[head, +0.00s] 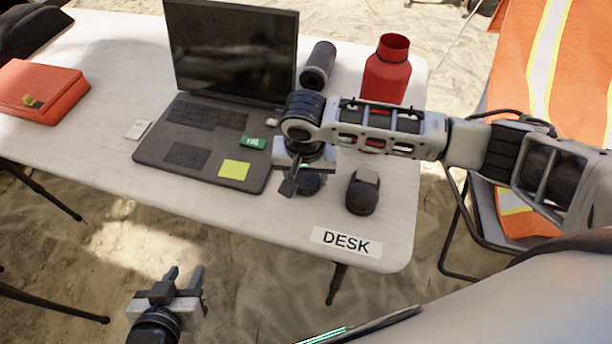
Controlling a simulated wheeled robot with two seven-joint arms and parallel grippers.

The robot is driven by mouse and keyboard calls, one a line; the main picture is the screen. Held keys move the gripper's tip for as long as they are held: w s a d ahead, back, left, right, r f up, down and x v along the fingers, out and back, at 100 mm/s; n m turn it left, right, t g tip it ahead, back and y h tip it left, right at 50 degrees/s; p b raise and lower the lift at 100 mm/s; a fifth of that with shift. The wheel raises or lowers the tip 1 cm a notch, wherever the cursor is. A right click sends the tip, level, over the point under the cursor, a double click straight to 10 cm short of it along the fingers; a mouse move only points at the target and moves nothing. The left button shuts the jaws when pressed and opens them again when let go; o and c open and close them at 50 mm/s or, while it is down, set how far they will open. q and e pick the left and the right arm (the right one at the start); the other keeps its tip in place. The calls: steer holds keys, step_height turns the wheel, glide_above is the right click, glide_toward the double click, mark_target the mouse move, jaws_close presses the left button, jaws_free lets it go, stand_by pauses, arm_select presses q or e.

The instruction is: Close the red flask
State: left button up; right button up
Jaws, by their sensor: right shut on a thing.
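The red flask (388,72) stands upright at the back right of the white desk. Its mouth is open with no lid on it, and my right arm hides its lower part. My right gripper (300,180) points down over the desk's front, left of and nearer than the flask. It is shut on a small dark round thing (311,185), mostly hidden by the gripper; I cannot tell for sure that it is the flask's lid. My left gripper (182,276) is open and empty, below and in front of the desk.
An open laptop (210,140) fills the desk's middle. A black cylinder (318,65) lies left of the flask. A dark rounded object (363,191) sits right of my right gripper. A red pouch (40,90) lies at left. A chair with an orange vest (570,70) stands at right.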

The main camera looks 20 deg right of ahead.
steer(key=s+a+r+p, duration=0.1)
steer(key=s+a+r, duration=0.8)
steer(key=a+r, duration=0.1)
steer(key=shift+s+r, duration=0.25)
steer(key=shift+r, duration=0.5)
steer(key=w+d+r+n, duration=0.2)
steer(key=w+d+r, duration=0.1)
steer(key=d, duration=0.5)
steer(key=w+d+r+n, duration=0.2)
steer(key=w+d+r, duration=0.1)
steer(key=d, duration=0.5)
steer(key=shift+w+d+r+n+y, duration=0.25)
steer(key=shift+d+r+n+y, duration=0.1)
steer(key=shift+r, duration=0.2)
